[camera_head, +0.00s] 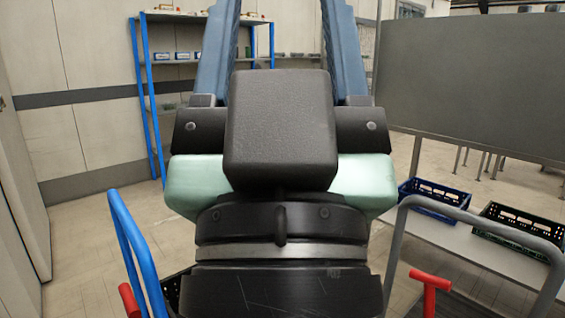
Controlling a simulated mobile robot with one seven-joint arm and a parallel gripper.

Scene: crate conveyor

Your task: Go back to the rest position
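My gripper (284,35) stands large and close in the middle of the head view, pointing up. Its two blue fingers rise from the sides of the black and mint-green gripper body and stand wide apart. The fingertips are cut off by the top edge of the frame. Nothing shows held in the gap between the visible parts of the fingers.
A blue shelf rack (150,95) with small boxes stands at the back left. A blue crate (435,192) and a black crate (520,222) sit on a pale surface (455,242) at the right. A grey panel (470,85) stands behind them. A blue rail (135,250) and a grey rail (400,235) flank my arm.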

